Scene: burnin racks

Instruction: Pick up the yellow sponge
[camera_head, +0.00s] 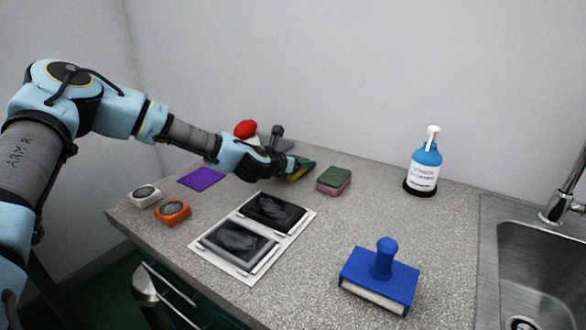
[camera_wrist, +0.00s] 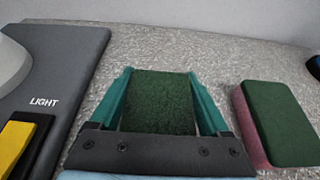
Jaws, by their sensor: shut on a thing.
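The yellow sponge (camera_head: 303,170) has a dark green top and a yellow side. It is at the back of the counter. My gripper (camera_wrist: 161,88) has its two teal fingers on either side of it, shut on it. In the wrist view, the green top of the sponge (camera_wrist: 160,102) fills the space between the fingers, and its yellow side is hidden. Whether it touches the counter I cannot tell.
A pink sponge with a green top (camera_head: 333,181) lies close on the right. A grey panel marked LIGHT (camera_wrist: 65,55) is on the left. A blue pump bottle (camera_head: 424,168), blue stamp-like block (camera_head: 378,272), framed dark pictures (camera_head: 245,274) and a sink (camera_head: 545,270) stand around.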

